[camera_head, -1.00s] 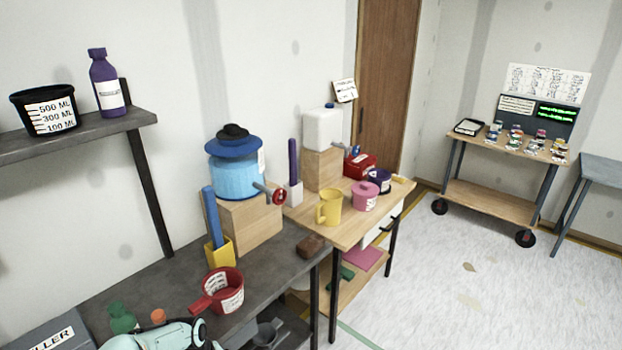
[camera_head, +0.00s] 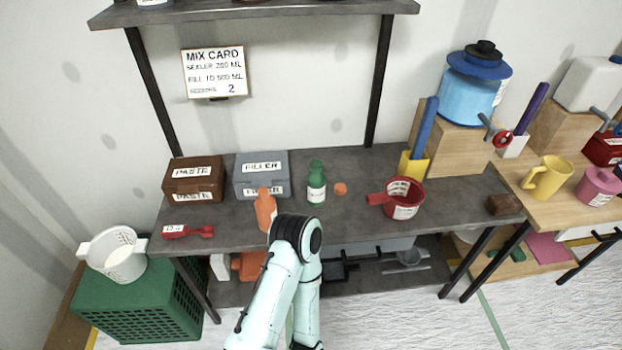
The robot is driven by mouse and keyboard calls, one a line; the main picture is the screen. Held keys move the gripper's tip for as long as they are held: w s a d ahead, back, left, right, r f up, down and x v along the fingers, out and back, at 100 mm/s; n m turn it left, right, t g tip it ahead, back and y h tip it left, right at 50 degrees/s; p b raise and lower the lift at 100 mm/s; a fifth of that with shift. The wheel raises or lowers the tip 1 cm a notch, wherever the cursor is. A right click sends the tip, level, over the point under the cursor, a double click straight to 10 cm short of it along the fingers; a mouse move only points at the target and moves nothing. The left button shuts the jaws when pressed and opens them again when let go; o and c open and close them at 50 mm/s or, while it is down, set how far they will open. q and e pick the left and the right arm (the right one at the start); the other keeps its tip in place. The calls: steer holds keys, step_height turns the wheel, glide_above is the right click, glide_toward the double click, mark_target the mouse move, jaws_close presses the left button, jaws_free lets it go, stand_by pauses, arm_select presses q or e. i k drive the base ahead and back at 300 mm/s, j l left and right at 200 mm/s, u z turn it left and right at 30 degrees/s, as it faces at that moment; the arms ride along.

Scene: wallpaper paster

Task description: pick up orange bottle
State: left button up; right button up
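The orange bottle (camera_head: 265,210) stands on the grey workbench (camera_head: 440,213), near its front edge and left of the middle. Its lower right part is hidden behind one of my arms, which reaches up from the bottom of the picture. The arm's black wrist-side joint is beside the bottle in the picture; I cannot tell whether they touch. No gripper fingers show, and I cannot tell from this view which arm it is. A small orange round piece (camera_head: 340,188) lies on the bench to the right.
A green bottle (camera_head: 316,184), grey filler box (camera_head: 262,174) and brown paste box (camera_head: 194,179) stand behind. A shelf (camera_head: 250,13) overhangs the back. A green crate (camera_head: 150,300) stands lower left.

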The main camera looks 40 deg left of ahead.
mark_target(266, 203)
steer(key=u, duration=1.95)
